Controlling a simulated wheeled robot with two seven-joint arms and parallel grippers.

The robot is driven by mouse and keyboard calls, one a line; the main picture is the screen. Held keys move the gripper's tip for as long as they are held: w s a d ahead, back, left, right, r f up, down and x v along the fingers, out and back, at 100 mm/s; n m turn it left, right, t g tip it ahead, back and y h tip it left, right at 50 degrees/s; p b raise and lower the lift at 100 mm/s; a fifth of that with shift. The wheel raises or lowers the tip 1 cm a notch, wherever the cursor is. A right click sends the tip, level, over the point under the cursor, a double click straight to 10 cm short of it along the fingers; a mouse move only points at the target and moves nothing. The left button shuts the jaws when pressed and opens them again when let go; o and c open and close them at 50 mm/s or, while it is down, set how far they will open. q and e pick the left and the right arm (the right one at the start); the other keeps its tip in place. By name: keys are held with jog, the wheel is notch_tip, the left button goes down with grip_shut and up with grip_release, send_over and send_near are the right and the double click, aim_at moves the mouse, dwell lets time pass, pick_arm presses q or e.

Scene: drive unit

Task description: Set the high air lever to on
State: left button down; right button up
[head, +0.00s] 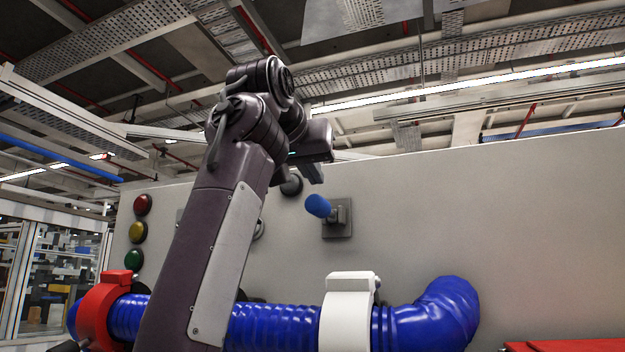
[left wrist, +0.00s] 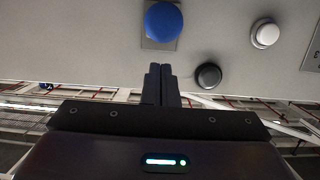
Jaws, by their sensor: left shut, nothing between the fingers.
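A lever with a blue knob (head: 318,206) stands out from a square grey plate (head: 343,229) on the big pale panel (head: 450,210). I see no readable label on it. In the left wrist view the blue knob (left wrist: 163,22) is at the top, in front of its plate (left wrist: 147,43). My left gripper (head: 317,178) is shut and empty, just above the knob in the head view. In the left wrist view its fingertips (left wrist: 160,68) are together, with a gap in the picture between them and the knob. My right gripper is not in view.
A black round knob (left wrist: 208,75) and a white one (left wrist: 264,33) are close by on the panel. A blue hose (head: 275,327) with a red clamp (head: 103,309) and white clamp (head: 347,312) runs below. Red, yellow and green lights (head: 137,230) are at left.

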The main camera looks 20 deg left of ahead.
pick_arm(q)
jog(key=shift+a+f, duration=0.1)
jog(key=shift+f, duration=0.8)
jog(key=shift+s, duration=0.1)
